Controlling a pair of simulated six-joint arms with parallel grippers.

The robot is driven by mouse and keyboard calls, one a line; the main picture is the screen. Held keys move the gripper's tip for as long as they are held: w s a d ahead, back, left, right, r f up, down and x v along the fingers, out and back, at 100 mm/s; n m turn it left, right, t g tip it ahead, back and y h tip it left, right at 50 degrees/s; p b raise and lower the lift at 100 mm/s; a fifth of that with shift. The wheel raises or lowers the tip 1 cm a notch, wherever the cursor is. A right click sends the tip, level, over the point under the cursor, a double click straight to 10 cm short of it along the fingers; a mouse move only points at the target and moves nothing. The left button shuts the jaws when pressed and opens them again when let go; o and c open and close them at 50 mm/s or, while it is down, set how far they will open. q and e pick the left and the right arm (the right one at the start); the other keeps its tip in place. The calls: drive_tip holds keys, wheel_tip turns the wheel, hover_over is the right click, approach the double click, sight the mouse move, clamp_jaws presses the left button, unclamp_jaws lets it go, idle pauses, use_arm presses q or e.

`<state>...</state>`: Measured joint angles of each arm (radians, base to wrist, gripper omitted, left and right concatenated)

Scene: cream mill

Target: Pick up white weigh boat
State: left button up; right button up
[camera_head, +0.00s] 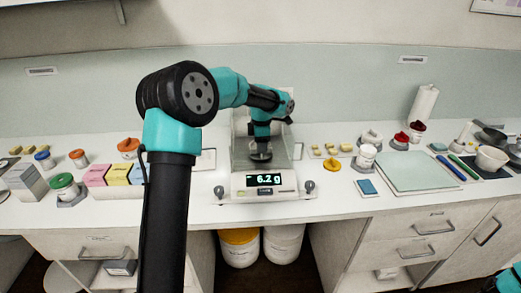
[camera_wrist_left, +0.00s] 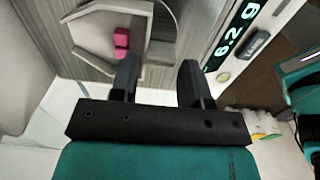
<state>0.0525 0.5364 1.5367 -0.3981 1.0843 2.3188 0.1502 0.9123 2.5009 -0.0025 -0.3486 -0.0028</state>
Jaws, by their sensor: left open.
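My left gripper (camera_head: 261,156) hangs pointing down inside the balance's weighing chamber, above the pan. In the left wrist view its two fingers (camera_wrist_left: 160,80) are apart with nothing between them. The white weigh boat (camera_wrist_left: 88,32) shows there as a pale angular dish beyond the left finger, with a small pink piece (camera_wrist_left: 121,42) in it. The finger overlaps the boat's near edge in the picture; I cannot tell whether they touch. In the head view the boat is hidden or too small to make out. My right gripper is not in view.
The balance (camera_head: 275,187) has clear side walls around the pan, and its display reads 6.2 g. Coloured boxes (camera_head: 118,174) stand to its left.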

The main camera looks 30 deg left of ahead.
use_arm(q)
drive_tip(key=shift+f, duration=1.4)
drive_tip(key=shift+c, duration=0.3)
drive_tip(key=c, duration=0.5)
